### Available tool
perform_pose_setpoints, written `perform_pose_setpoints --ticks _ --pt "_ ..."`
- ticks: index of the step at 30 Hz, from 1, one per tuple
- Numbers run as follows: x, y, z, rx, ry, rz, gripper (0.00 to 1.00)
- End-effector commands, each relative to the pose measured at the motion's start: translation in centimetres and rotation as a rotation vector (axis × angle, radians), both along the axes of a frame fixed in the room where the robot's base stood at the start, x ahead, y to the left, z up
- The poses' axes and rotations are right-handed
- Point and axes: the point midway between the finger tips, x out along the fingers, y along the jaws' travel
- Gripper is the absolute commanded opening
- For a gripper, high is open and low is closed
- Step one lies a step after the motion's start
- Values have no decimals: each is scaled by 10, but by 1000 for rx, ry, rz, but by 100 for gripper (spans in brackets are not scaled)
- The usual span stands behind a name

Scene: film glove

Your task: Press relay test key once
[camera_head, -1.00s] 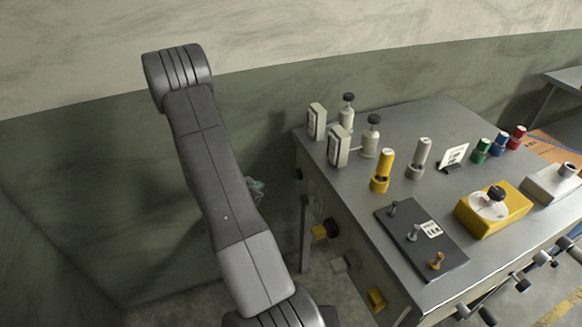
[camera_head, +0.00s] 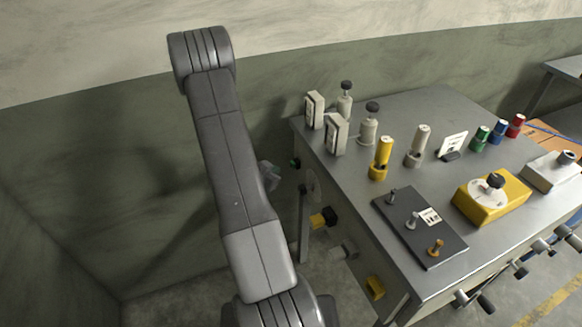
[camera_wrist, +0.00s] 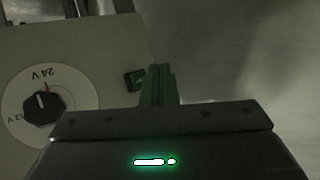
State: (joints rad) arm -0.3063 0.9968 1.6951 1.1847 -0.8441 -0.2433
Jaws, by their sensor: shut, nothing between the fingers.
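In the wrist view my gripper (camera_wrist: 159,72) is shut and empty, its fingers together over the right edge of a pale panel. A small dark green square (camera_wrist: 134,80) with a small reddish mark sits on the panel just left of the fingertips, partly hidden by them. I cannot tell whether they touch, or whether this is the relay test key. In the head view a small green round part (camera_head: 295,163) shows on the bench's left side. A grey-teal piece (camera_head: 268,176) beside my arm may be my gripper; most of it is hidden.
A 24 V/12 V dial (camera_wrist: 42,104) is left of the fingers. The bench (camera_head: 405,107) carries posts, a dark switch plate (camera_head: 440,250) and a yellow box (camera_head: 478,208). Yellow and grey parts (camera_head: 374,288) stick out from its left side. A wall stands behind.

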Motion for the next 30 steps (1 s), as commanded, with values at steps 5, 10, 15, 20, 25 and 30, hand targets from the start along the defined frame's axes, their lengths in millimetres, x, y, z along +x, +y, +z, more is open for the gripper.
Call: perform_pose_setpoints --ticks 5,10,15,20,25,30 --pt "6 -16 0 0 -1 -2 0" --pt "8 -22 0 0 0 -1 0" --pt "8 -23 0 -1 0 0 0" --pt "8 -23 0 0 0 0 0" --pt "8 -23 0 -1 0 0 0" --pt "8 -23 0 -1 0 0 0"
